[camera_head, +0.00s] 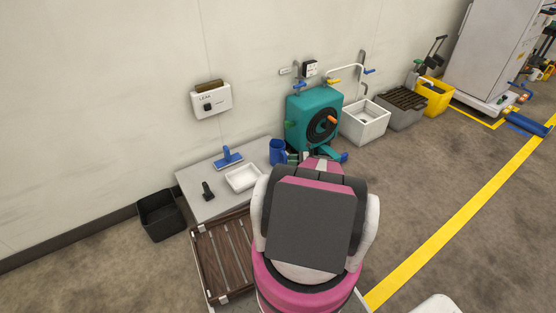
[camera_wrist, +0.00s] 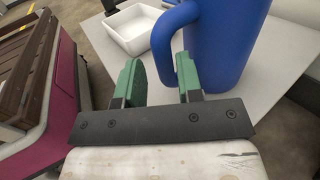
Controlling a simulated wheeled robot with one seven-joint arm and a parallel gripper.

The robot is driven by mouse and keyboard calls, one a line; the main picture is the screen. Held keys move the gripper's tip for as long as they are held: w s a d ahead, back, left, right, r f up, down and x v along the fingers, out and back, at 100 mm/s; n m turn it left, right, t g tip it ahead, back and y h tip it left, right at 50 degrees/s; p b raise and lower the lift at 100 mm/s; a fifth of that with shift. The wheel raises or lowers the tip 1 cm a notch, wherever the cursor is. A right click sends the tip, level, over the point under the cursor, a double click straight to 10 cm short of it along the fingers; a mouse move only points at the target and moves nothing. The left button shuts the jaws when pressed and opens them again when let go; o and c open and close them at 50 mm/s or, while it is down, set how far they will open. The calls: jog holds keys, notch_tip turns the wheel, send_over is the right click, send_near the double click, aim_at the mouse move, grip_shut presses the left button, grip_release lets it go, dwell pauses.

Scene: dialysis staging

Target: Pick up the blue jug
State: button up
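The blue jug (camera_head: 277,152) stands upright at the right end of the grey table, beside the teal machine. In the wrist view the jug (camera_wrist: 230,45) fills the upper right, with its looped handle toward the left. My gripper (camera_wrist: 158,62) has two green fingers spread apart. The handle's lower part lies between them. The right finger is at the gap between handle and jug body; the left finger is outside the handle, with space between. I cannot tell whether the right finger touches the jug. In the head view my arm hides most of the gripper.
The grey table (camera_head: 202,208) also bears a white tray (camera_head: 243,178), a blue-handled tool (camera_head: 228,157) and a small black item (camera_head: 208,190). The teal machine (camera_head: 304,108) stands close right of the jug. A black bin (camera_head: 160,214) is on the floor left; a slatted wooden surface (camera_head: 222,255) is in front.

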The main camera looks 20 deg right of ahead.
aim_at(282, 160)
jog(key=x, duration=0.5)
jog(key=shift+w+f, duration=0.1)
jog(key=shift+f, duration=0.1)
grip_shut()
jog(key=shift+r, duration=0.2)
